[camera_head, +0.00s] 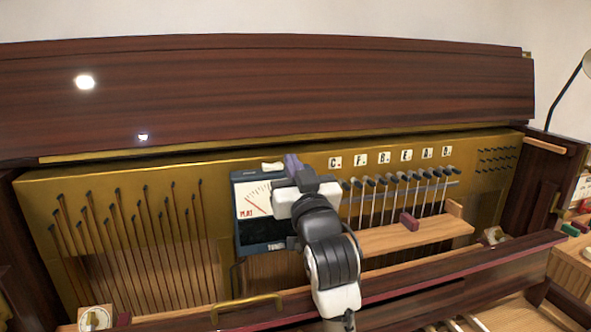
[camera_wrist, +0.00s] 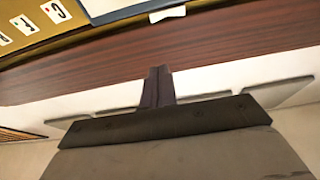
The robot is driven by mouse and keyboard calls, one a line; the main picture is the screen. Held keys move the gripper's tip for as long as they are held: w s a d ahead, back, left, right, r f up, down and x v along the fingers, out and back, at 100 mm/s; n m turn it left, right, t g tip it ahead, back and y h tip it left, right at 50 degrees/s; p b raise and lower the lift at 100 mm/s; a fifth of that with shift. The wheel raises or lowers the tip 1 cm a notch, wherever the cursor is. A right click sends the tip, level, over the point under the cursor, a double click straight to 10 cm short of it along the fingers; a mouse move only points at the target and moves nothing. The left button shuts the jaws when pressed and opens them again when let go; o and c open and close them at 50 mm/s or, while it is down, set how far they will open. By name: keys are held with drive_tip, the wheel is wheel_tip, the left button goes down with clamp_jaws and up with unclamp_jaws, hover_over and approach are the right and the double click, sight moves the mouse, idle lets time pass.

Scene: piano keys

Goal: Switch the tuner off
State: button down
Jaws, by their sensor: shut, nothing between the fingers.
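The tuner (camera_head: 251,232) is a dark box with a white needle dial, standing upright against the gold plate inside the piano. Its right part is hidden behind my arm. A small cream piece (camera_head: 272,166), which looks like its switch, sits on top. My gripper (camera_head: 291,162) is shut and empty, just right of the cream piece and at about its height. In the wrist view, my shut fingers (camera_wrist: 159,72) are below the cream piece (camera_wrist: 167,14) in the picture, with a gap between. Part of the tuner's edge (camera_wrist: 112,10) shows there too.
Lettered white tags (camera_head: 384,157) line the gold plate (camera_head: 130,180) above several dark-tipped pins. A wooden ledge (camera_head: 420,235) with a dark red block (camera_head: 409,221) lies right of my arm. The dark wooden lid (camera_head: 270,95) rises behind. A brass handle (camera_head: 246,306) is in front.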

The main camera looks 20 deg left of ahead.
sight(272, 167)
drive_tip(key=p+x, duration=0.2)
drive_tip(key=x, duration=0.4)
drive_tip(key=shift+f+p, duration=0.3)
drive_tip(key=shift+f, duration=1.6)
drive_tip(key=shift+f+m, duration=0.35)
drive_tip(key=shift+m, duration=0.25)
drive_tip(key=shift+r, duration=0.15)
